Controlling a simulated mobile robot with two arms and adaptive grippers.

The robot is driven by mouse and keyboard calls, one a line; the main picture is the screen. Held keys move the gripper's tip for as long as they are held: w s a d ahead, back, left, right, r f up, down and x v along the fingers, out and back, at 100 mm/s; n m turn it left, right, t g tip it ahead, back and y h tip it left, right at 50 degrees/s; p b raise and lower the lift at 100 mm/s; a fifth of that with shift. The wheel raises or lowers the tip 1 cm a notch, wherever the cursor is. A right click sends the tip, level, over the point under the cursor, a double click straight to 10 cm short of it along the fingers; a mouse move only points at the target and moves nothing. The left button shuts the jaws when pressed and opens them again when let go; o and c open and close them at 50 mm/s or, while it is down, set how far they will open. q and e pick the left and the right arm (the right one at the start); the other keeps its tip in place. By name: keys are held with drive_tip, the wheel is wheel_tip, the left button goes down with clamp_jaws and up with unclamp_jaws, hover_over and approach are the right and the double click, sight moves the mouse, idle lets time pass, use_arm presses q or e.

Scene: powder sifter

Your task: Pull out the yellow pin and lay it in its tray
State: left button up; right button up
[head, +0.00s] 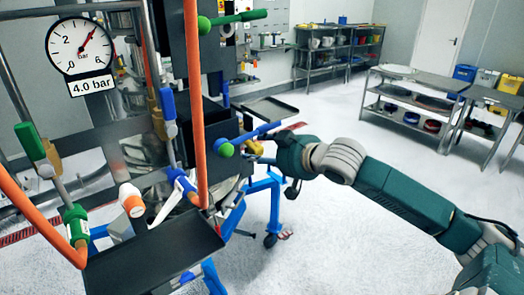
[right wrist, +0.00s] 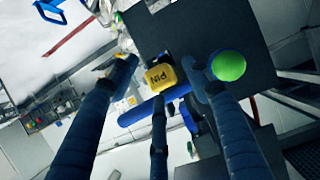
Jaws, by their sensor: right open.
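The yellow pin (right wrist: 161,77), marked PIN, sits at the dark block of the machine in the right wrist view. In the head view it is a small yellow bit (head: 254,148), partly hidden by my right gripper (head: 268,155). In the right wrist view my right gripper (right wrist: 161,68) is open, with its dark blue fingers spread around the pin's head. I cannot tell whether they touch it. A dark tray (head: 271,109) is behind the pin, and another dark tray (head: 155,262) is at the front. Which one is the pin's cannot be told. My left gripper is not in view.
A blue lever with a green knob (right wrist: 229,66) lies close beside the fingers. Orange hose (head: 193,105), a pressure gauge (head: 79,46) reading about 4 bar and green-handled valves crowd the left. Shelves (head: 340,50) stand far back.

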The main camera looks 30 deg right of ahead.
drive_tip(key=shift+c, duration=0.2)
drive_tip(key=shift+s, duration=0.1)
drive_tip(key=c, duration=1)
drive_tip(key=shift+f, duration=0.15)
drive_tip(key=shift+s+f, duration=0.15)
drive_tip(key=shift+f, duration=0.05)
drive_tip(key=shift+s+b, duration=0.3)
drive_tip(key=shift+s, duration=0.65)
drive_tip(key=shift+c, duration=0.5)
drive_tip(key=shift+s, duration=0.45)
